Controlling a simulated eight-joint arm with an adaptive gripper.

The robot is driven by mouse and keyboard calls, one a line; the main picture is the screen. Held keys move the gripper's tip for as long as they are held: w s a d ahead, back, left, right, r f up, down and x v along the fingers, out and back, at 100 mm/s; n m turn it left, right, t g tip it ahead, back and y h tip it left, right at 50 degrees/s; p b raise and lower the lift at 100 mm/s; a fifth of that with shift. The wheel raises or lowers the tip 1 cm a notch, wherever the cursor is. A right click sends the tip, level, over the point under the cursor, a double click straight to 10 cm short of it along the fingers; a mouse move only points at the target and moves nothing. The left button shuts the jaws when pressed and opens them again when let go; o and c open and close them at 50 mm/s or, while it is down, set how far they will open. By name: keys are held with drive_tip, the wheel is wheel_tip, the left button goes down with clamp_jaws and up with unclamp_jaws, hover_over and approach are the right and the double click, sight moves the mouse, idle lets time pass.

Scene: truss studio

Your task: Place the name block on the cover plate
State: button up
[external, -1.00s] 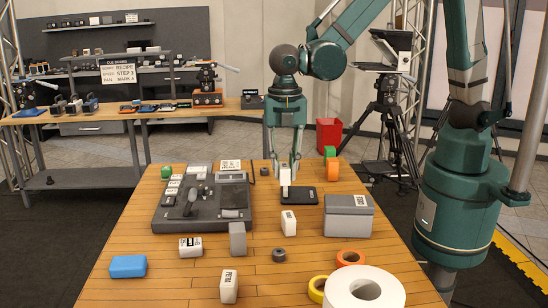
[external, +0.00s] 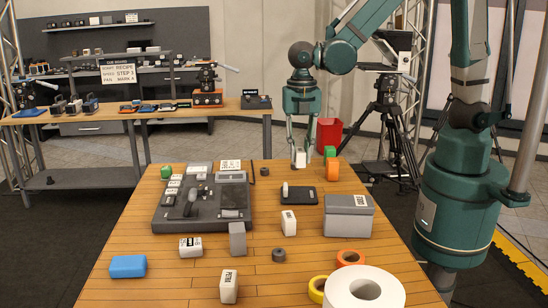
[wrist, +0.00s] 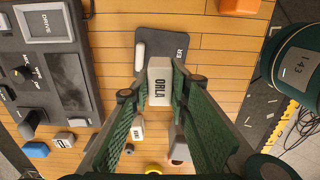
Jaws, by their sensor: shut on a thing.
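My gripper (external: 300,164) is shut on a white name block (external: 300,159) marked ORLA, raised at the far edge of the table. In the wrist view the block (wrist: 160,85) sits between the green fingers (wrist: 159,98), its lettering facing the camera. A dark flat plate (external: 300,201), seemingly the cover plate, lies on the table nearer the external camera than the gripper. It carries a small white rounded piece (external: 285,190) and a label. In the wrist view the held block hides part of the plate (wrist: 160,36).
A dark control console (external: 165,217) stands left of the plate and a grey box (external: 349,222) to its right. Other white blocks (external: 289,222) (external: 228,287), a grey block (external: 237,238) and tape rolls (external: 350,257) stand nearer.

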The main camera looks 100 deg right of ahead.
drive_tip(key=shift+f, duration=0.15)
hover_over(299, 194)
drive_tip(key=shift+f, duration=2.8)
drive_tip(key=shift+f, duration=0.15)
drive_tip(key=shift+f, duration=1.95)
drive_tip(key=shift+f+b, duration=0.2)
drive_tip(key=shift+b, duration=0.15)
drive_tip(key=o, duration=0.7)
drive_tip(key=shift+c, duration=0.2)
drive_tip(key=shift+r, duration=0.1)
drive_tip(key=shift+r, duration=0.15)
drive_tip(key=shift+r+p, duration=0.45)
drive_tip(key=shift+r, duration=5.55)
